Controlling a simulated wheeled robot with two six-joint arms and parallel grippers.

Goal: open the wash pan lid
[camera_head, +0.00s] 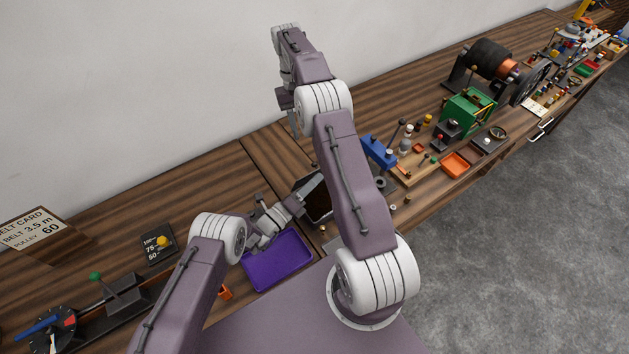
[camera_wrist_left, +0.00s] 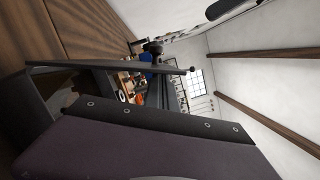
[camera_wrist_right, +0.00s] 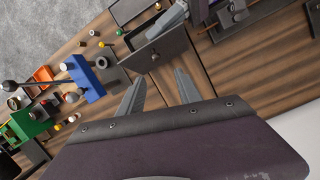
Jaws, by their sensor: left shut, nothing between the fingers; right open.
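The wash pan (camera_head: 318,204) is a dark box on the bench, partly behind my right arm in the head view. In the right wrist view its dark lid (camera_wrist_right: 172,62) stands tilted up with a small knob on the face toward that camera; part of the pan (camera_wrist_right: 128,10) shows behind. My left gripper (camera_head: 300,202) is shut and empty, its tips at the lid's upper edge in the right wrist view (camera_wrist_right: 158,30). I cannot tell whether they touch. The left wrist view shows a dark plate edge (camera_wrist_left: 110,66) close by. My right gripper (camera_wrist_right: 160,85) is open and empty above the bench.
A purple tray (camera_head: 277,262) lies left of the pan. A blue device (camera_head: 379,152), an orange tray (camera_head: 456,165) and a green machine (camera_head: 468,112) stand to the right with several small parts. A black numbered block (camera_head: 157,244) is at left.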

